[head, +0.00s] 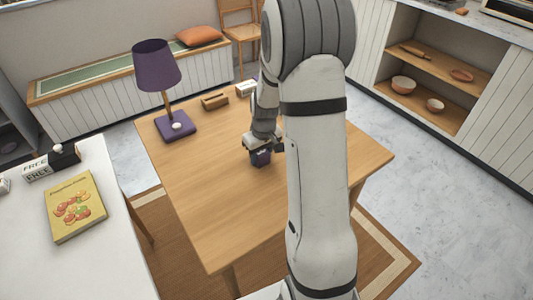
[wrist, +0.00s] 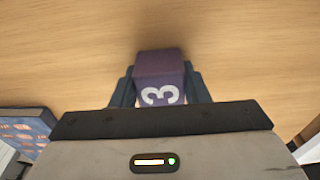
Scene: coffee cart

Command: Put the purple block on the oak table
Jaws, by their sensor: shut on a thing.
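The purple block (head: 261,158) shows in the head view under my gripper, over the oak table (head: 212,215). In the wrist view the purple block (wrist: 160,76) has a white "3" on its face, and wood grain lies behind it. My gripper (wrist: 160,88) is shut on the block, one finger on each side. It also shows in the head view (head: 262,150), low over the middle of the tabletop. I cannot tell whether the block touches the table. My arm hides part of the table's right side.
A purple lamp (head: 157,68) stands at the table's back left. A wooden item (head: 215,101) and a small white box (head: 246,88) lie at the back. The table's front left is clear. A white table (head: 90,262) with a yellow book (head: 75,208) stands at left.

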